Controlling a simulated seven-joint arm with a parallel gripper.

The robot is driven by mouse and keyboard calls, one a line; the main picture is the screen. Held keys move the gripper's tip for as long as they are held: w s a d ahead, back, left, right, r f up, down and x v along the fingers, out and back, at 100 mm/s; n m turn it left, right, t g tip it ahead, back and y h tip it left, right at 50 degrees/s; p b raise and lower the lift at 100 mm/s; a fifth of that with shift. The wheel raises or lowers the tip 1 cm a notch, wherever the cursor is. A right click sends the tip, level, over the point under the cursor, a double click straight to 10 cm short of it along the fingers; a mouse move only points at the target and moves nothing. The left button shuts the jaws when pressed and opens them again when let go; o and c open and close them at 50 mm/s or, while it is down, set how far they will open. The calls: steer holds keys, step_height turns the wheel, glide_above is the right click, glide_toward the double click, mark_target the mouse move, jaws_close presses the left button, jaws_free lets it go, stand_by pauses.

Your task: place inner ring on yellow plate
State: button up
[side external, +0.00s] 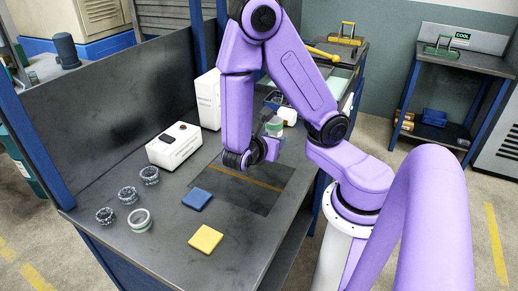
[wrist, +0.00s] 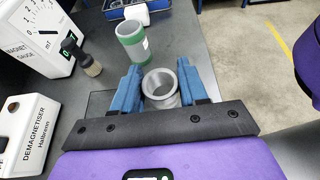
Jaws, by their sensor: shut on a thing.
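My gripper (wrist: 160,80) is shut on a grey metal ring (wrist: 160,102), held between its two blue fingers in the wrist view. I take this ring to be the inner ring. In the side view my gripper (side external: 265,150) is at the far part of the bench, over the dark mat; the held ring is hard to make out there. The yellow plate (side external: 206,238) lies flat and bare near the bench's front edge, well away from my gripper. It is not in the wrist view.
A blue plate (side external: 197,199) lies between the mat (side external: 250,190) and the yellow plate. Several rings (side external: 128,195) stand at the left. A white demagnetiser box (side external: 174,146) and gauge (wrist: 35,35) stand at the back. A green-and-grey cylinder (wrist: 132,42) stands just beyond my fingers.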

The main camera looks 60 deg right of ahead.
steer(key=s+a+f+m+g+y, duration=0.1)
steer(key=s+a+m+g+y, duration=0.2)
steer(key=s+m+g, duration=0.55)
steer(key=s+a+f+m+g+y, duration=0.1)
steer(key=s+a+m+g+y, duration=0.3)
steer(key=a+m+y, duration=0.55)
steer(key=m+t+y, duration=0.8)
steer(key=m+y, duration=0.6)
steer(key=m, duration=0.1)
glide_above(205, 239)
steer(key=f, duration=0.2)
steer(key=shift+d+f, duration=0.1)
steer(key=shift+f, duration=3.65)
steer(key=shift+f, duration=0.1)
